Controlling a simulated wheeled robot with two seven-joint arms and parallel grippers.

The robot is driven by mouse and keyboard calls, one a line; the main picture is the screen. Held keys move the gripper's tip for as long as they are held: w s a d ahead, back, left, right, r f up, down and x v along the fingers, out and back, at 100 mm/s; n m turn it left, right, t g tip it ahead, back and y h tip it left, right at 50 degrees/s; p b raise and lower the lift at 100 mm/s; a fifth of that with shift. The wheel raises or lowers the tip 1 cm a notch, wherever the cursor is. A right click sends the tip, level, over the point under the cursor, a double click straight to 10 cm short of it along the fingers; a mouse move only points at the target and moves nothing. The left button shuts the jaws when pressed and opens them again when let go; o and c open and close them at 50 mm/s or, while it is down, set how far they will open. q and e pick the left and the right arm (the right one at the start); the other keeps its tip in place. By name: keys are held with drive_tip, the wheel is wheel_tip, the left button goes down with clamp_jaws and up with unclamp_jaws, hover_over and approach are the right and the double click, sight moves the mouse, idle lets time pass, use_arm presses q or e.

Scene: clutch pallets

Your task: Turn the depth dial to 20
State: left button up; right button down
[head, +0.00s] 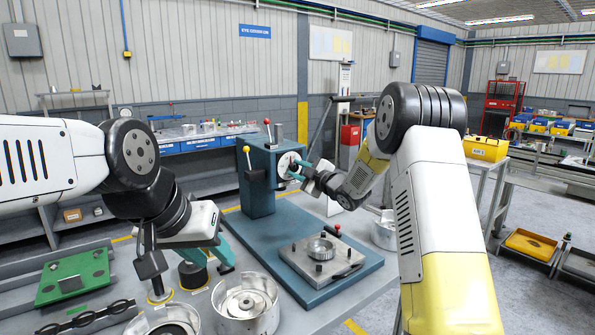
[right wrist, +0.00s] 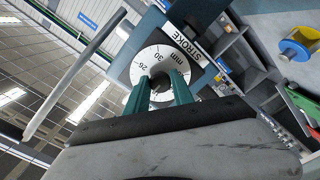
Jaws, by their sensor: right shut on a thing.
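The depth dial (right wrist: 147,58) is a white disc with black numbers on the side of the blue press (head: 258,180). In the right wrist view, 26 and 30 with "mm" are readable, beside a plate marked STROKE (right wrist: 187,45). In the head view the dial (head: 284,166) is partly covered by my right gripper (head: 295,172). My right gripper's teal fingers, also in the right wrist view (right wrist: 160,92), are shut on the dial's dark centre knob (right wrist: 160,80). My left gripper (head: 222,257) hangs over the table at left, its teal fingers pointing down right; their gap is unclear.
The press base (head: 350,262) carries a metal fixture plate (head: 293,253) with a ring. Metal housings (head: 245,303) and a green pallet (head: 75,278) lie at left, close to my left arm. Levers with yellow and red knobs stick out of the press.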

idle(0.4)
drive_tip(key=c, duration=1.1)
unclamp_jaws()
drive_tip(key=shift+s, duration=0.1)
drive_tip(key=v, duration=0.7)
drive_tip(key=shift+s+d, duration=0.25)
